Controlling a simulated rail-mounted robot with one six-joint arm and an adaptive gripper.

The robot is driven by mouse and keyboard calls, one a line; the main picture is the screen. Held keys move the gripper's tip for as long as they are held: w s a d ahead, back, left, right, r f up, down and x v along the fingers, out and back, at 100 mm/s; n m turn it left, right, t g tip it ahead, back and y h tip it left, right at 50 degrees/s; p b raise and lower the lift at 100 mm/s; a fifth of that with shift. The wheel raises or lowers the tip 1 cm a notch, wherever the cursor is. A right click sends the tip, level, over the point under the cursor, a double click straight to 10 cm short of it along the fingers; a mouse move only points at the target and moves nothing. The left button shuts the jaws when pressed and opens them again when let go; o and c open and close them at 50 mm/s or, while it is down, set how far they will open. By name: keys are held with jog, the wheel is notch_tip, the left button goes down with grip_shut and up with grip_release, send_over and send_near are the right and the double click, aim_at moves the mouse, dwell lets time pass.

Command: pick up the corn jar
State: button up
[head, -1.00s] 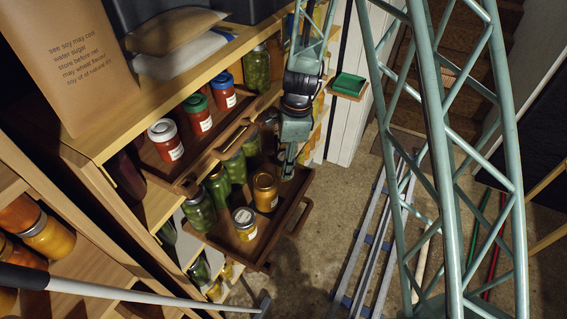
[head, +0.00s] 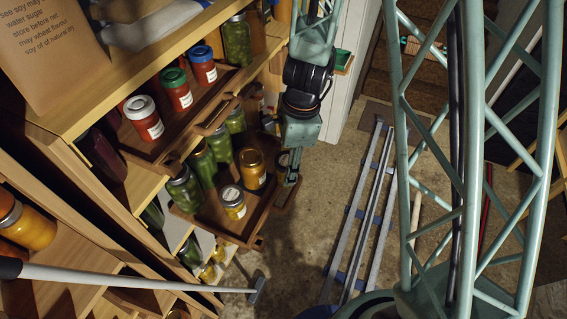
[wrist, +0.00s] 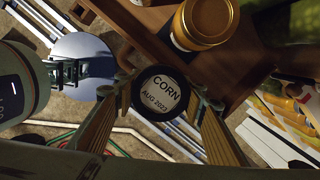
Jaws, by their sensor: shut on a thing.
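The corn jar shows in the wrist view as a round dark-rimmed lid (wrist: 158,92) with a white label reading "CORN AUG 2023". My gripper (wrist: 158,104) has one finger on each side of this lid and is shut on the jar. The jar's body is hidden below the lid. In the head view, my gripper (head: 289,178) points down at the right end of the brown tray (head: 278,212); I cannot make out the held jar there. Floor and rails show around the lid in the wrist view.
On the tray stand a gold-lidded jar (head: 252,172), a jar with a labelled lid (head: 233,204) and several green jars (head: 185,190). A shelf above holds red jars (head: 146,120). A white pole (head: 120,279) crosses the lower left. Open floor (head: 310,220) lies right.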

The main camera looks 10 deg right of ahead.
jog(key=shift+s+d, duration=0.1)
jog(key=shift+s, duration=0.2)
jog(key=shift+r, duration=0.1)
dwell(0.5)
jog(key=shift+r+p, duration=5.85)
jog(key=shift+r, duration=0.1)
